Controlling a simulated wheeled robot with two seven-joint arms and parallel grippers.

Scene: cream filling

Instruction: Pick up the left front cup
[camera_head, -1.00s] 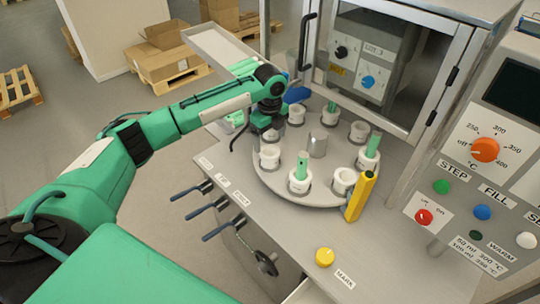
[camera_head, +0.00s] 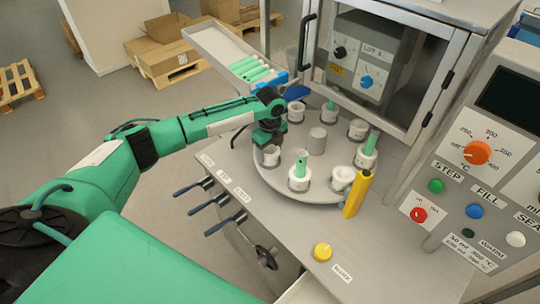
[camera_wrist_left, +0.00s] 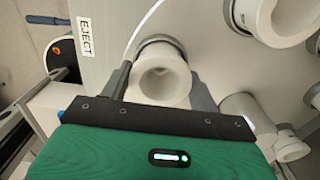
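A round turntable (camera_head: 325,187) carries several white cups in metal holders. The cup at its left side (camera_head: 269,156) is white, upright and empty as far as I can see. My left gripper (camera_head: 268,142) is right over this cup and hides part of it. In the left wrist view the fingers of the left gripper (camera_wrist_left: 159,84) stand on either side of the white cup (camera_wrist_left: 160,78), open, with narrow gaps showing. The front cup (camera_head: 299,183) beside it holds a green tube. My right gripper is not in view.
A yellow upright bar (camera_head: 357,195) stands at the turntable's front right, and a metal cylinder (camera_head: 317,141) at its middle. Several blue levers (camera_head: 200,206) stick out in front. A tray (camera_head: 222,48) with green tubes lies behind my arm.

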